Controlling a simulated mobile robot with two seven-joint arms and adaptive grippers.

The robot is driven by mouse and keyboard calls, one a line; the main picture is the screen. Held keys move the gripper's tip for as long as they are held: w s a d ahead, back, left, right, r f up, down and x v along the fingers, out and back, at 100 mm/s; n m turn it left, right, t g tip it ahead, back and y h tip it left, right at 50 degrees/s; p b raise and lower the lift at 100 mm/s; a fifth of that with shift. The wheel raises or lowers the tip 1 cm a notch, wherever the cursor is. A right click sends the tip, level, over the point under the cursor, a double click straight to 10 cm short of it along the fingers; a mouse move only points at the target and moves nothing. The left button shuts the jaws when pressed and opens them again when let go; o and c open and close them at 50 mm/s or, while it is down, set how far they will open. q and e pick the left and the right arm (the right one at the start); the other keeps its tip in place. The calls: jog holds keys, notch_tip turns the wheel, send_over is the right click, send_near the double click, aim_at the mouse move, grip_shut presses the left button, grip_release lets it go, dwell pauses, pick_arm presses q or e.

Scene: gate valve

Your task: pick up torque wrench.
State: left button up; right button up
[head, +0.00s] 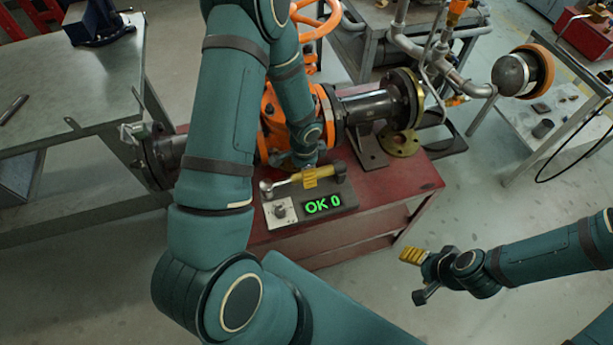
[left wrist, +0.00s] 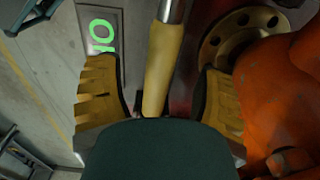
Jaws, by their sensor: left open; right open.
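The torque wrench (head: 282,184) lies across the grey block with the display, on the red table. Its metal head is at the left and its yellow handle runs right. My left gripper (head: 310,177) is at the handle and partly hides it. In the left wrist view the wrench handle (left wrist: 158,72) runs between the two yellow fingers of my left gripper (left wrist: 160,92), with a gap on each side. That gripper is open. My right gripper (head: 416,276) is open and empty, well away to the right of the red table.
A grey workbench (head: 75,85) is at the left. The floor at front right is clear.

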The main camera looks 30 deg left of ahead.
pick_arm(q)
jog(key=f, duration=0.3)
jog(key=f+b, duration=0.1)
jog(key=f, duration=0.1)
jog(key=shift+w+d+f, duration=0.1)
jog(key=shift+w+d, duration=0.05)
jog(key=shift+w, duration=0.1)
